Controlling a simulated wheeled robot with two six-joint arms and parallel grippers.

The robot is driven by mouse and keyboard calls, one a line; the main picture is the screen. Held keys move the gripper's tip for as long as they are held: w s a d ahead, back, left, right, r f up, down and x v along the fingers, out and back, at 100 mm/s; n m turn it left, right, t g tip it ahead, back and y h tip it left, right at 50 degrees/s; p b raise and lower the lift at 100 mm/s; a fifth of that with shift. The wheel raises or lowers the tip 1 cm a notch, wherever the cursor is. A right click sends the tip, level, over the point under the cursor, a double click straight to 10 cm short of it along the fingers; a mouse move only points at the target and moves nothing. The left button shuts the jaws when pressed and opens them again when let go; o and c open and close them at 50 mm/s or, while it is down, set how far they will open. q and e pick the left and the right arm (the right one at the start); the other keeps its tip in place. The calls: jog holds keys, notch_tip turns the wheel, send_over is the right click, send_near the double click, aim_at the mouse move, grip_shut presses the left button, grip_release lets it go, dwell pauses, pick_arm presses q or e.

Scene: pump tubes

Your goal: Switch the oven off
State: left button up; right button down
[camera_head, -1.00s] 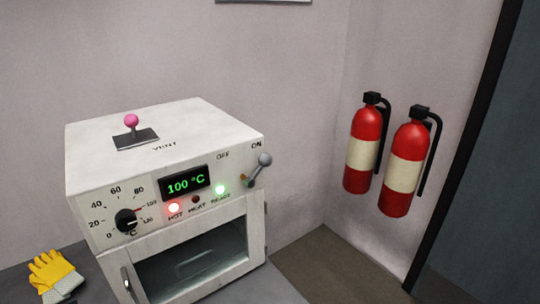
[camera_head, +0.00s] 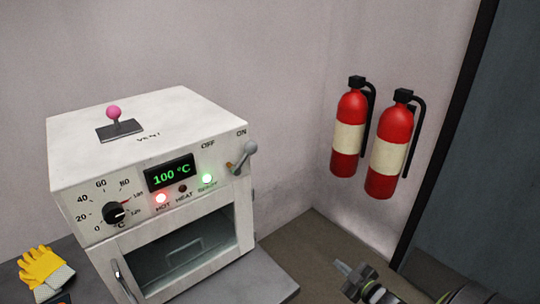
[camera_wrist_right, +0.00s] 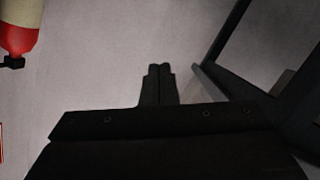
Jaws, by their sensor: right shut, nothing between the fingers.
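The white oven (camera_head: 215,115) stands on a grey bench at the left in the head view. Its grey ball-ended lever (camera_head: 245,153) at the front right points up toward the ON label. The display (camera_head: 170,173) reads 100 °C, and the HOT and READY lights glow. My right gripper (camera_head: 347,272) is low at the bottom right, well apart from the oven and lower than the lever. In the right wrist view its fingers (camera_wrist_right: 159,72) are together with nothing between them. My left gripper is not in view.
Two red fire extinguishers (camera_head: 389,150) hang on the wall to the right of the oven. A dark door frame (camera_head: 445,130) is at the far right. Yellow gloves (camera_head: 45,267) lie on the bench at the left. A pink-knobbed vent lever (camera_head: 114,113) stands on the oven top.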

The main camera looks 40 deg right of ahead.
jog(key=w+a+r+n+t+y, duration=0.2)
jog(key=w+r+n+y, duration=0.1)
jog(key=r, duration=0.7)
jog(key=w+a+r+n+t+y, duration=0.1)
jog(key=w+r+n+t+y, duration=0.2)
jog(key=r, duration=0.7)
jog(key=s+a+r+n+g+y, duration=0.1)
jog(key=a+r+n+y, duration=0.3)
jog(key=r, duration=0.3)
jog(key=s+a+r+n+g+y, duration=0.2)
jog(key=a+r+n+y, duration=0.1)
jog(key=r+n+y, duration=0.2)
notch_tip(320, 180, up, 3)
jog(key=shift+a+r+y+p, duration=0.1)
jog(key=shift+a+y+p, duration=0.25)
jog(key=shift+y, duration=0.85)
jog(key=p, duration=0.4)
send_near(250, 147)
jog(key=w+a+r, duration=0.1)
jog(key=w+a, duration=0.1)
jog(key=w, duration=0.2)
jog(key=shift+w+a+r, duration=0.25)
jog(key=shift+r, duration=0.1)
